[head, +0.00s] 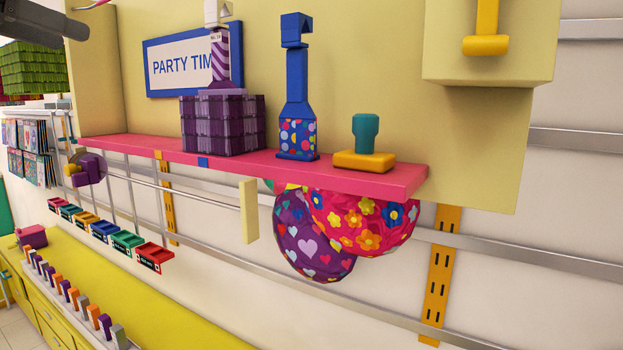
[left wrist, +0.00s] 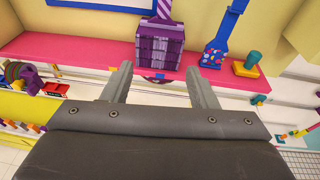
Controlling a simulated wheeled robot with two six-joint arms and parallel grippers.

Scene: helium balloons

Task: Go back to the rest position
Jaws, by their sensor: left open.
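My left gripper (left wrist: 159,70) shows in the left wrist view with its two grey fingers apart and nothing between them. Beyond the fingers are the pink shelf (left wrist: 85,50) and a purple crate-like block (left wrist: 160,45) on it, which the gripper does not hold. In the head view only dark grey parts of my arm show at the top left corner. Two balloons, a purple one with hearts (head: 310,245) and a pink one with flowers (head: 345,225), are under the shelf's right end in the head view. My right gripper is not in view.
On the shelf stand a blue bottle-shaped dispenser (head: 297,105) and a teal-and-yellow stamp-like object (head: 364,145). A "PARTY TIME" sign (head: 180,65) hangs behind. Small coloured trays (head: 150,255) hang below left, above a yellow counter (head: 180,325). A yellow wall box (head: 490,40) juts out upper right.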

